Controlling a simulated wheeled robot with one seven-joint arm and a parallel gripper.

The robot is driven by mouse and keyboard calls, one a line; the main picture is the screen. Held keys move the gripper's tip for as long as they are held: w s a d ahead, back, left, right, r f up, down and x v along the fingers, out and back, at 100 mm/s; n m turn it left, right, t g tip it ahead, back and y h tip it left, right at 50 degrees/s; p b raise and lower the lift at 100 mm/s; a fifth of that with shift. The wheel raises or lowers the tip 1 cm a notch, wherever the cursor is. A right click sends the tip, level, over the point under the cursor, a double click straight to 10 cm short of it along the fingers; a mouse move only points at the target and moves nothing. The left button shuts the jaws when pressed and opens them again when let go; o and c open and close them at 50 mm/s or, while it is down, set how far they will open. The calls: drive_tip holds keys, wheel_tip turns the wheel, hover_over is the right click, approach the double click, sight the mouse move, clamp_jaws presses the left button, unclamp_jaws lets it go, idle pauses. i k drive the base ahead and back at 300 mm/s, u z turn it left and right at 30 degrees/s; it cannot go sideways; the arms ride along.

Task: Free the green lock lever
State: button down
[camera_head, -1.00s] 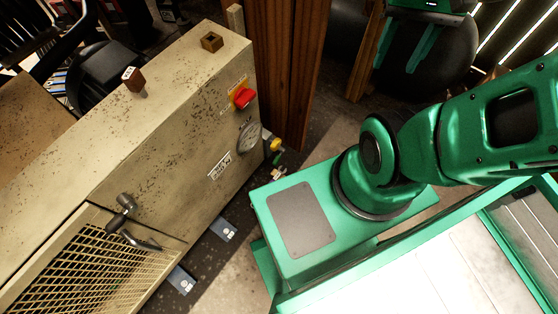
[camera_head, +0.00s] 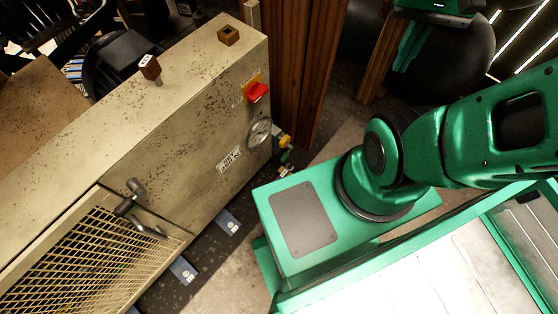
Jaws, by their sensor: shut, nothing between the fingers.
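A small green piece (camera_head: 285,157), which looks like the green lock lever, shows low on the right side of the beige compressor cabinet (camera_head: 185,130). It sits just below a yellow knob (camera_head: 285,141). It is too small to tell its exact position. My gripper (camera_head: 402,66) is at the top right, with its green fingers together and empty. It is well apart from the lever, to its upper right in the picture, over a dark tank.
The cabinet carries a red switch (camera_head: 258,92), a round gauge (camera_head: 259,131) and a grey handle (camera_head: 131,196) by a mesh grille (camera_head: 85,258). Brown wooden posts (camera_head: 302,70) stand between the cabinet and my gripper. A dark rounded tank (camera_head: 465,50) is behind my gripper.

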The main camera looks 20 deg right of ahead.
sight(287, 155)
drive_tip(key=u, duration=1.25)
drive_tip(key=k, duration=1.05)
drive_tip(key=z, duration=0.35)
drive_tip(key=i, duration=0.5)
drive_tip(key=z, duration=0.05)
